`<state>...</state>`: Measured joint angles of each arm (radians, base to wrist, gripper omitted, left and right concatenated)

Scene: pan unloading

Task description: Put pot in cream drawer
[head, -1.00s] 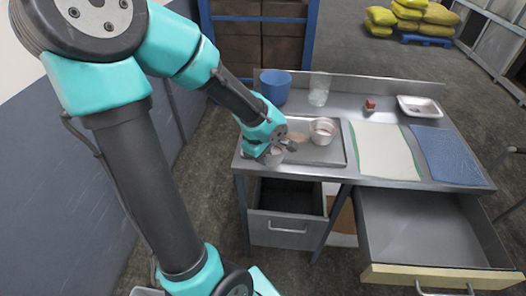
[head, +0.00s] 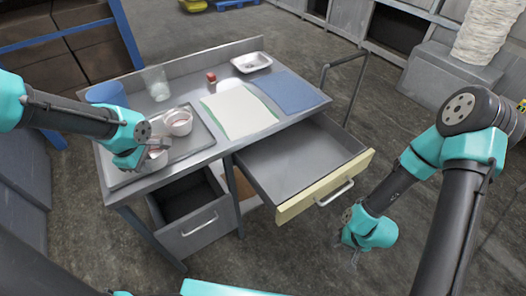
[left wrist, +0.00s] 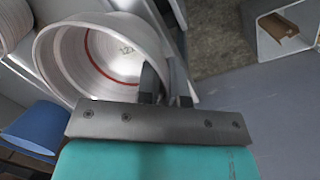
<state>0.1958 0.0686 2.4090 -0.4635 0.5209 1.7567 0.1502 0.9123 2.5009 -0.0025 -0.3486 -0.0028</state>
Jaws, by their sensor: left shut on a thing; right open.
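A whitish pot (head: 156,160) is at the front part of the metal tray on the table. My left gripper (head: 146,152) is shut on its rim. In the left wrist view the fingers grip the wall of the pot (left wrist: 95,60), which has a red ring inside and is empty. I cannot tell whether it touches the tray. A second, similar pot (head: 178,122) stands behind it. The cream drawer (head: 325,187) is pulled out at the table's right side and looks empty. My right gripper (head: 355,257) hangs open and empty, right of the drawer, low over the floor.
The metal tray (head: 203,133) lies under the pots. A blue bowl (head: 106,94), glass (head: 156,84), red object (head: 211,76), white tray (head: 251,62), pale cloth (head: 238,110) and blue cloth (head: 286,91) sit on the table. A grey drawer (head: 195,228) is open at lower left.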

